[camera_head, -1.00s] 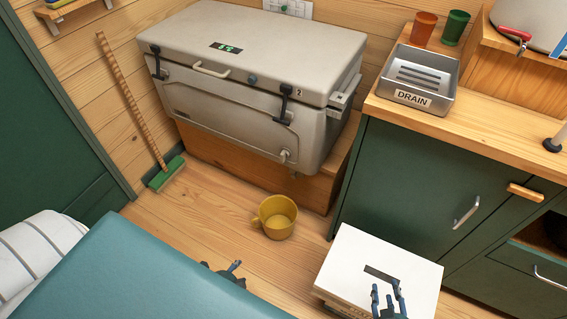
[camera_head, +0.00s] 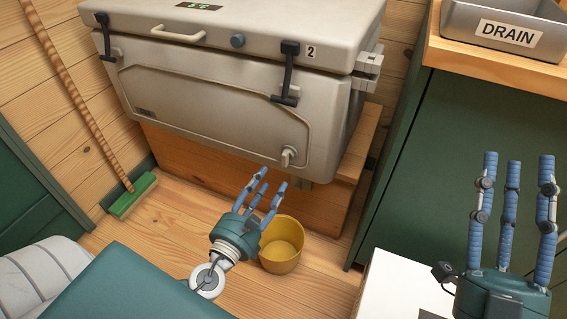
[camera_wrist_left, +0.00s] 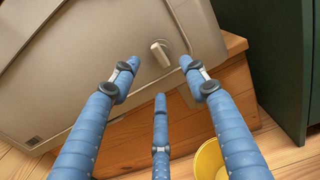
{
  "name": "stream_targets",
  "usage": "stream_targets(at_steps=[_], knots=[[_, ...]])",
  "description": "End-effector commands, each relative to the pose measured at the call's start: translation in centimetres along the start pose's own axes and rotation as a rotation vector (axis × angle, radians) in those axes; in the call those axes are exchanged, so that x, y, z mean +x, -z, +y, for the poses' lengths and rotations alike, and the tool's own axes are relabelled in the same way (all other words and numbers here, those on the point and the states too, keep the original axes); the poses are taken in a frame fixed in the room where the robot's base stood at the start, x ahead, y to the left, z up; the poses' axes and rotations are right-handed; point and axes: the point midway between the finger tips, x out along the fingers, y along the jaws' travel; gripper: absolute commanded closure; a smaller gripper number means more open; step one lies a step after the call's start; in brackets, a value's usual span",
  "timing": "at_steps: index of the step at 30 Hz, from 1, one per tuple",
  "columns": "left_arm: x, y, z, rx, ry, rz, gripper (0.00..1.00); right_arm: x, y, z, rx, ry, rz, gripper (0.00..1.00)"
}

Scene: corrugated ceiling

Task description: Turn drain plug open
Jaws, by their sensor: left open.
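The drain plug (camera_head: 288,156) is a small pale knob low on the front right of the grey cooler (camera_head: 215,105). In the left wrist view the plug (camera_wrist_left: 161,53) sits ahead of and between my left fingers. My left gripper (camera_head: 265,185) has blue fingers spread open, empty, below and left of the plug and apart from it. In the left wrist view the left gripper (camera_wrist_left: 159,85) points at the cooler's face. My right gripper (camera_head: 515,170) is raised at the right with its fingers apart and empty, far from the plug.
The cooler rests on a wooden bench (camera_head: 225,165). A green cabinet (camera_head: 440,165) stands close on the right, with a drain tray (camera_head: 500,28) on top. A white box (camera_head: 385,285) is at lower right. A broom (camera_head: 132,197) leans at left.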

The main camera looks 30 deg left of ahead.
Motion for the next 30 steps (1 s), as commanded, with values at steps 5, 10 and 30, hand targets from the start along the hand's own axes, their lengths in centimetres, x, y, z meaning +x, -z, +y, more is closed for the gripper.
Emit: stream_targets(at_steps=[5, 10, 30], knots=[[3.0, -0.3, 0.0, -0.003, -0.002, -0.003, 0.55, 0.1, -1.2, 0.1, -0.003, -0.002, -0.060, 0.60], [6.3, -0.2, 0.1, -0.003, -0.002, -0.002, 0.55, 0.0, -2.4, 0.3, -0.005, -0.005, -0.112, 0.60], [10.2, 0.0, 0.0, -0.005, -0.001, 0.003, 0.61, -0.1, -3.0, 0.3, -0.006, -0.006, -0.136, 0.60]])
